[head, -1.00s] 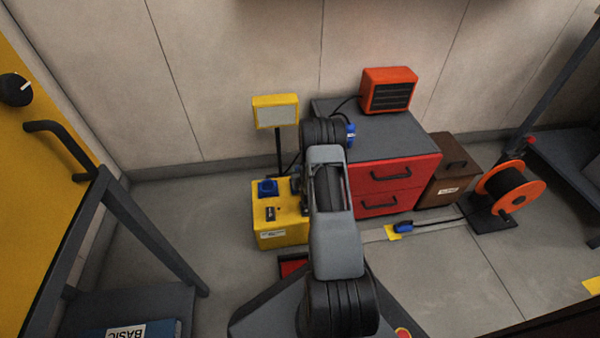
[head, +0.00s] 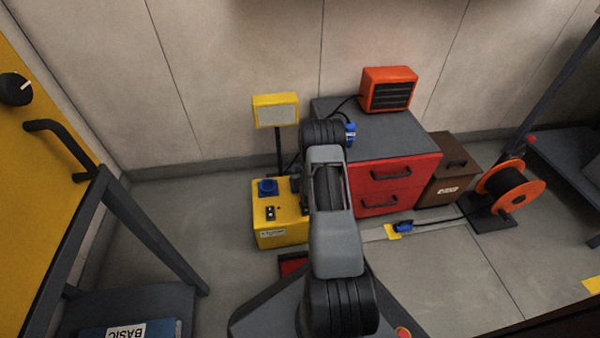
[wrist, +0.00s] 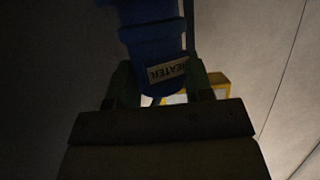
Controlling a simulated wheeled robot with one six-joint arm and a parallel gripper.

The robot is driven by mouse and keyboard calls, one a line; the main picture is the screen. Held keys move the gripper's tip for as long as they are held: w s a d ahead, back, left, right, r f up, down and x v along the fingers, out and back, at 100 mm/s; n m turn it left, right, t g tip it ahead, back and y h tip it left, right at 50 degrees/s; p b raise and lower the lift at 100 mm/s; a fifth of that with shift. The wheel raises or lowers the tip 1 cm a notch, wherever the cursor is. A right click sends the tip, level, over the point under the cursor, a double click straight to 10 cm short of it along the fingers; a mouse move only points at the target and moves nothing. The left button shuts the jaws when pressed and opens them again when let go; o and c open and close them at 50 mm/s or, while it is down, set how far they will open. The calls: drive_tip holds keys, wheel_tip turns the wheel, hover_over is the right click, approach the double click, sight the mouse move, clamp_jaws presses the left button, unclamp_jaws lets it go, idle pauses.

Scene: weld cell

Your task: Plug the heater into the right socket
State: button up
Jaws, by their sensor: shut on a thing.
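In the wrist view my gripper (wrist: 160,82) is shut on the blue heater plug (wrist: 152,42), whose pale label reads HEATER. The plug's upper end is cut off by the picture's edge. The orange heater (head: 389,90) stands on the grey cabinet top, with a black cable running behind my arm. The yellow power box (head: 282,232) stands on the floor with one blue socket (head: 268,187) showing on top. My arm hides the box's right part, so the right socket does not show. A blue piece (head: 350,133) shows beside my arm; I cannot tell if it is the held plug.
A yellow lamp (head: 276,111) stands behind the box. The red-fronted cabinet (head: 398,172) is right of my arm, a brown case (head: 450,185) beside it. A cable reel (head: 510,190) and blue plug (head: 404,226) are on the floor.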

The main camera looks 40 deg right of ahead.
drive_tip(key=shift+r, duration=0.25)
drive_tip(key=shift+r+p, duration=0.4)
drive_tip(key=shift+r, duration=0.1)
drive_tip(key=shift+f, duration=0.45)
idle(1.9)
drive_tip(key=shift+r, duration=0.55)
drive_tip(key=shift+f+b, duration=0.3)
drive_tip(key=shift+f, duration=0.5)
idle(1.1)
drive_tip(key=o, duration=0.8)
drive_tip(key=shift+c, duration=0.2)
